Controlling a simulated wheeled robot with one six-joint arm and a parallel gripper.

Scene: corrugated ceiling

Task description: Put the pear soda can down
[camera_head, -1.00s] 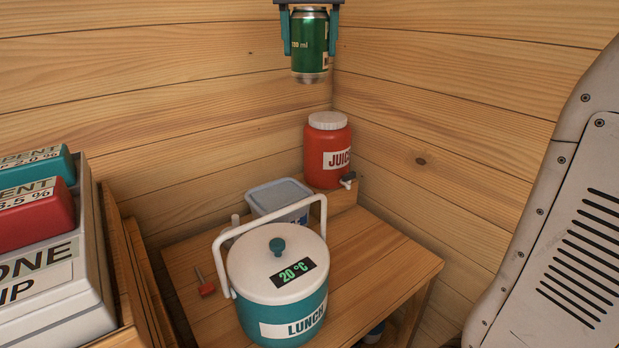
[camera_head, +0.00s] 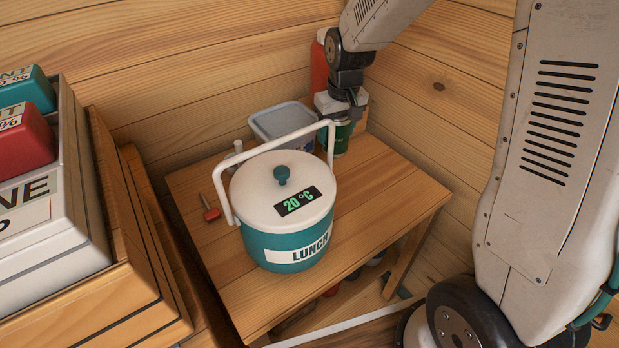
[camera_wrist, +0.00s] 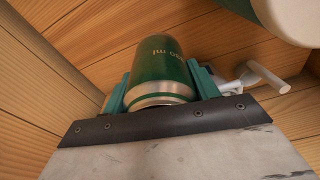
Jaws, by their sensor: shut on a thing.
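The green pear soda can (camera_wrist: 160,65) is between the two teal fingers of my gripper (camera_wrist: 158,82) in the wrist view, and the gripper is shut on it. In the head view my gripper (camera_head: 342,118) is low over the back right of the wooden table (camera_head: 385,195), behind the lunch pot. The can (camera_head: 341,138) shows there only in part, as a green strip below the gripper. It looks upright and close to the tabletop. I cannot tell whether its base touches the wood.
A white and teal lunch pot (camera_head: 283,218) with a raised handle stands in front of the can. A lidded plastic tub (camera_head: 281,124) is to its left, and the red juice jug (camera_head: 319,65) is mostly hidden behind my arm. The table's front right is bare.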

